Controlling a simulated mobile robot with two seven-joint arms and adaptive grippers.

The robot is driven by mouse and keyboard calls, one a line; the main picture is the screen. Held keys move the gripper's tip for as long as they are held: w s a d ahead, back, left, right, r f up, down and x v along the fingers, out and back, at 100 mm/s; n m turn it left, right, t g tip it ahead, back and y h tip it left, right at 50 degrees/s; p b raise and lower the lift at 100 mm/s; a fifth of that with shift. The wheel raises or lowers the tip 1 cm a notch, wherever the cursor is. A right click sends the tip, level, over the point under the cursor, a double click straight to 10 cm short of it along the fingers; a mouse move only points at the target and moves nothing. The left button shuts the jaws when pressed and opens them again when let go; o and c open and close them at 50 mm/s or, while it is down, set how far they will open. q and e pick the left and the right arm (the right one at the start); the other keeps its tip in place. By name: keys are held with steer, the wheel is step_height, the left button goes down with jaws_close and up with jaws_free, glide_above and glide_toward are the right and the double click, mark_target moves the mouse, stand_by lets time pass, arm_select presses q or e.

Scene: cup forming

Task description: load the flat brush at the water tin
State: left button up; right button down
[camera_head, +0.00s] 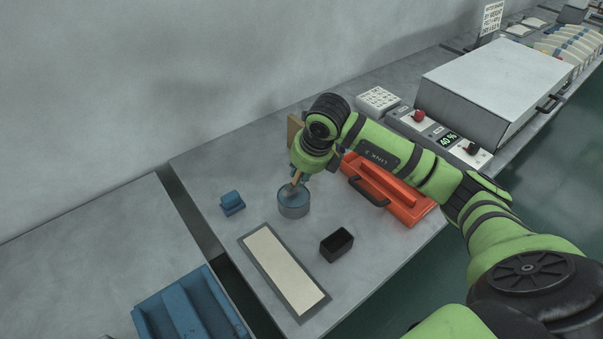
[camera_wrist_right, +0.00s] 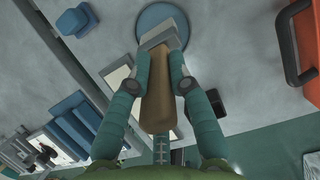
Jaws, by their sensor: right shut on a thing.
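My right gripper (camera_head: 299,179) reaches down over the grey round water tin (camera_head: 293,208). In the right wrist view its two teal fingers (camera_wrist_right: 164,72) are shut on the wooden handle of the flat brush (camera_wrist_right: 158,105). The brush's pale metal end (camera_wrist_right: 160,37) points toward the tin (camera_wrist_right: 152,14), overlapping its blue disc of water in that view. In the head view the brush end is at the tin's mouth; the bristles are hidden, and I cannot tell how deep they are. My left gripper is in neither view.
A cream strip in a grey frame (camera_head: 284,268), a black open box (camera_head: 337,244) and a small blue block (camera_head: 232,203) lie near the tin. An orange-red tool with a dark handle (camera_head: 405,198) lies under my right arm. A large grey-lidded machine (camera_head: 495,75) stands beyond.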

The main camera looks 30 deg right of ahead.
steer(key=shift+r+p, duration=1.45)
steer(key=shift+r, duration=1.45)
steer(key=shift+s+a+n, duration=0.15)
steer(key=shift+a+n, duration=0.25)
steer(key=shift+n, duration=0.3)
steer(key=s+a+r+n+g, duration=0.2)
steer(key=s+a+n+g, duration=0.2)
steer(key=n, duration=1.2)
steer(key=s+a+r+n+g, duration=0.1)
steer(key=s+a+n+g, duration=0.3)
steer(key=n, duration=1.3)
steer(key=s, duration=0.4)
steer(key=shift+s+a+r+h, duration=0.2)
steer(key=shift+a+r+h, duration=0.1)
steer(key=shift+a+r, duration=0.1)
